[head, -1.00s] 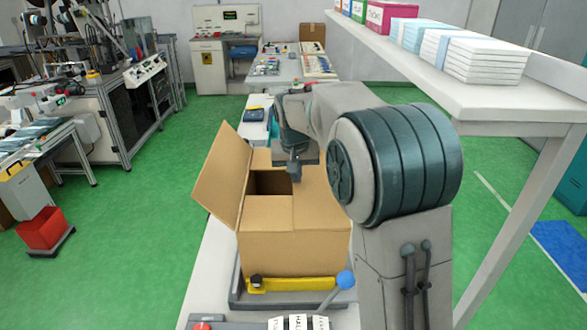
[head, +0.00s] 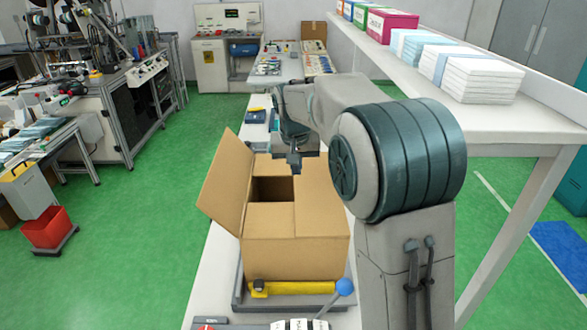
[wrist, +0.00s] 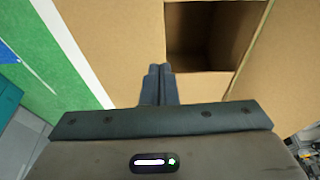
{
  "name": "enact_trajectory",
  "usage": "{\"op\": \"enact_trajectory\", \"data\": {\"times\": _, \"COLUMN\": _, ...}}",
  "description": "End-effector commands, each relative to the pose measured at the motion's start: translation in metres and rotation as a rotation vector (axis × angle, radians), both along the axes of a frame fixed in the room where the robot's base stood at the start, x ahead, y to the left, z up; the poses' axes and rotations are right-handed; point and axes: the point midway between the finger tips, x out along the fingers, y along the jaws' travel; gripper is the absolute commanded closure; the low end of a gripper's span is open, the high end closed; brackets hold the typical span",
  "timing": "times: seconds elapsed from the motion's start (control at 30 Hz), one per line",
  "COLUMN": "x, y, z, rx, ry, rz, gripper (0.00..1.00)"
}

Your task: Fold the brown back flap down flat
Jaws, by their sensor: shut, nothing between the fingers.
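The brown back flap (head: 263,166) lies about flat along the far edge of the open cardboard box (head: 295,262). It also shows below the dark opening in the wrist view (wrist: 203,88), partly hidden by my gripper. My gripper (head: 294,168) is shut and empty above the back right part of the box top. Its fingertips show together in the wrist view (wrist: 160,70); whether they touch the cardboard I cannot tell.
The left flap (head: 226,180) stands up, leaning outward. The front flap (head: 270,220) and right flap (head: 318,210) lie flat. A yellow bar (head: 295,288) and blue-knobbed lever (head: 344,287) are in front. A shelf (head: 480,115) with stacked packs is at right.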

Motion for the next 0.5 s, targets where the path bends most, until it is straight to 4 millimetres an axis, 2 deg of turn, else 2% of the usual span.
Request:
{"op": "enact_trajectory", "data": {"times": 0.03, "x": 0.000, "y": 0.000, "z": 0.016, "rx": 0.000, "ry": -0.001, "rz": 0.000, "gripper": 1.00}}
{"op": "enact_trajectory", "data": {"times": 0.07, "x": -0.001, "y": 0.001, "z": 0.019, "rx": 0.002, "ry": -0.005, "rz": 0.001, "gripper": 1.00}}
{"op": "enact_trajectory", "data": {"times": 0.3, "x": -0.017, "y": 0.008, "z": 0.069, "rx": 0.002, "ry": -0.005, "rz": 0.001, "gripper": 1.00}}
{"op": "enact_trajectory", "data": {"times": 0.5, "x": -0.025, "y": 0.011, "z": 0.095, "rx": 0.001, "ry": -0.002, "rz": 0.000, "gripper": 1.00}}
